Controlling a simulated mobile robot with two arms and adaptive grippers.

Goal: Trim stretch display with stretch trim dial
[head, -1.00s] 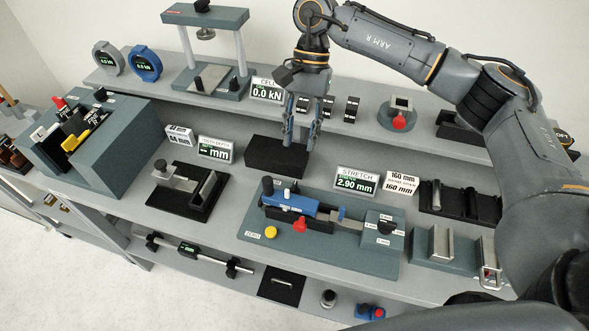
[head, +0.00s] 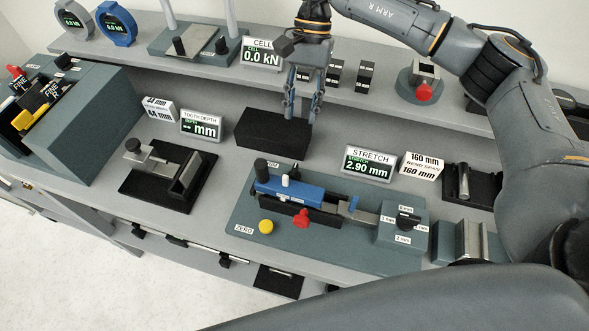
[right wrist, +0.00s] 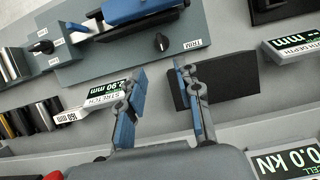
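The stretch display (head: 367,164) reads 2.90 mm and stands behind the blue tester (head: 290,190) on its teal base (head: 345,235). The stretch trim dial (right wrist: 162,41) is a black knob beside a TRIM label in the right wrist view. My right gripper (head: 303,112) is open and empty. It hangs over the shelf near the black block, behind the tester. Its two separated fingers (right wrist: 160,72) also show in the right wrist view, apart from the dial. My left gripper is out of view.
A black block (head: 272,133) sits behind the base. A yellow zero button (head: 266,227), a red knob (head: 302,218) and a black selector (head: 407,219) are on the base. A tooth depth display (head: 202,126) stands left. The cell display (head: 262,54) is on the upper shelf.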

